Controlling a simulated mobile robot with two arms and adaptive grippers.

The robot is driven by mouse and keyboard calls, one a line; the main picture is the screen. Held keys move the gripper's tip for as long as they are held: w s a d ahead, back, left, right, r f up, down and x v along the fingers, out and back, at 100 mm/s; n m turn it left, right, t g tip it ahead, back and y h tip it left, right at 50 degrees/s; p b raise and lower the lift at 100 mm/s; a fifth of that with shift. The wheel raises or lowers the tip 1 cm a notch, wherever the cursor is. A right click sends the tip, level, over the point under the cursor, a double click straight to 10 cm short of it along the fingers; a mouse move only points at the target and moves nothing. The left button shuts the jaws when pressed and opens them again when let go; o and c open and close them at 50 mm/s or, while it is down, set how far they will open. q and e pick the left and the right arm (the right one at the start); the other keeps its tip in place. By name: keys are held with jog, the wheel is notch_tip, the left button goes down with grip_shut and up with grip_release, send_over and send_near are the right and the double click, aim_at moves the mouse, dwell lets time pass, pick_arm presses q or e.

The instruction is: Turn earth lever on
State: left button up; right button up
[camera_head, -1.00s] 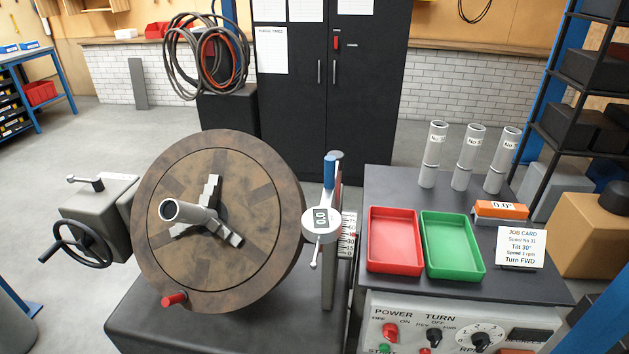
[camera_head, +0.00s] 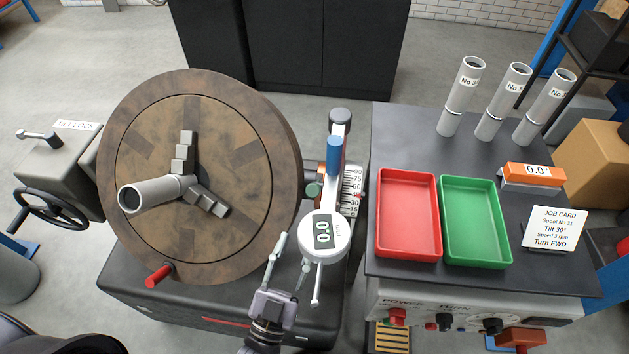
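No lever with a readable earth label shows. A blue-handled lever (camera_head: 334,155) stands upright beside the round brown faceplate (camera_head: 235,215); I cannot tell whether it is the earth lever. My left gripper (camera_head: 290,262) is at the bottom middle, below and left of the gauge. Its fingers look apart, with nothing seen between them. My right gripper is not in view.
A red crank handle (camera_head: 159,275) projects at the faceplate's lower left. A handwheel (camera_head: 48,207) is at far left. On the right bench are a red tray (camera_head: 407,257), a green tray (camera_head: 478,259), several grey tubes and a job card (camera_head: 555,230). Control knobs line the panel below.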

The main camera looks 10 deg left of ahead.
aim_at(315, 189)
pick_arm(q)
jog(key=p+x, duration=0.1)
jog(key=x, duration=0.5)
jog(key=p+x, duration=0.2)
jog(key=x, duration=0.5)
jog(key=shift+f, duration=0.3)
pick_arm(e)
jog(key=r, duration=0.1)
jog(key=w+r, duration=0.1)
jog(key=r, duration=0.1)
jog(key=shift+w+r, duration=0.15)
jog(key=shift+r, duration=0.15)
pick_arm(q)
jog(key=shift+c, duration=0.5)
grip_shut()
